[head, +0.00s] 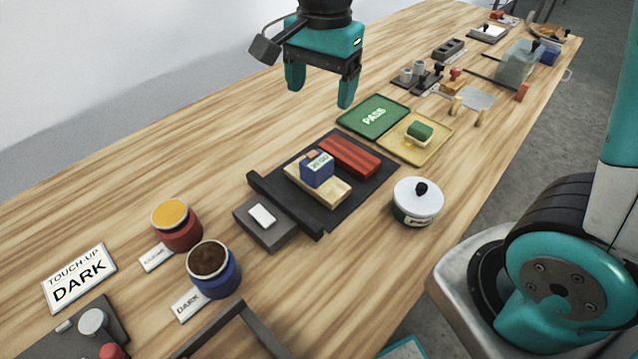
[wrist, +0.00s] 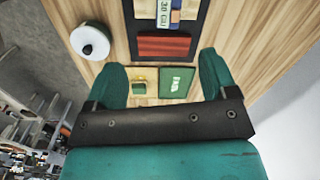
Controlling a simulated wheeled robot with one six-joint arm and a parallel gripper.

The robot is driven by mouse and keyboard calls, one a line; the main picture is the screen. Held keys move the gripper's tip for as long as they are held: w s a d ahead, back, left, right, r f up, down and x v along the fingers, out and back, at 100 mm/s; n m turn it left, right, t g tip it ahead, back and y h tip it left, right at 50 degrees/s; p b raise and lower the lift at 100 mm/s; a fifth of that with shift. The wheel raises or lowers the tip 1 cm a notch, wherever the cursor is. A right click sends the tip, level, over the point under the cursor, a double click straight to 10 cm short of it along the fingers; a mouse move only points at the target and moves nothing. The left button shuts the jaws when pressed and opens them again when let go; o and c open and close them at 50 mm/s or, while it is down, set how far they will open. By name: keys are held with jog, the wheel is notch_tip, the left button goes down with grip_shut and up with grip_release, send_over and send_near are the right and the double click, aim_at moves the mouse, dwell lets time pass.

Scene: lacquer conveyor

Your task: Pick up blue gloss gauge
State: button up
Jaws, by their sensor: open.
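The blue gloss gauge (head: 317,170) is a small blue block with a white label and an orange bit on top. It rests on a pale wooden panel (head: 332,196) on a dark base, in the middle of the head view. In the wrist view the gauge (wrist: 176,17) shows near the top edge, partly cut off, beside a "GU" label. My gripper (head: 321,90) is open and empty, with fingers pointing down, held above the table beyond the gauge. In the wrist view its fingers (wrist: 162,76) are wide apart with nothing between them.
A red slatted panel (head: 349,156) lies beside the gauge. A white lidded pot (head: 417,198) stands to its right. Behind are a green PASS tray (head: 373,116) and a yellow tray (head: 432,147) holding a green-topped block. Paint pots (head: 214,270) stand at front left. Table left of my gripper is clear.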

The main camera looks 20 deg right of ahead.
aim_at(317, 159)
jog(key=f, duration=0.4)
jog(key=w+f+m, duration=0.1)
jog(key=f, duration=0.4)
jog(key=w+f+m, duration=0.1)
jog(key=f, duration=0.3)
jog(key=shift+d+f, duration=0.25)
jog(key=shift+d, duration=0.1)
jog(key=shift+w+a+f+p, duration=0.1)
jog(key=shift+f+p, duration=0.1)
jog(key=shift+f, duration=1.25)
jog(key=shift+w+a+f+p, duration=0.1)
jog(key=shift+f+p, duration=0.1)
jog(key=shift+f, duration=1.2)
jog(key=c, duration=1.3)
jog(key=shift+r, duration=0.1)
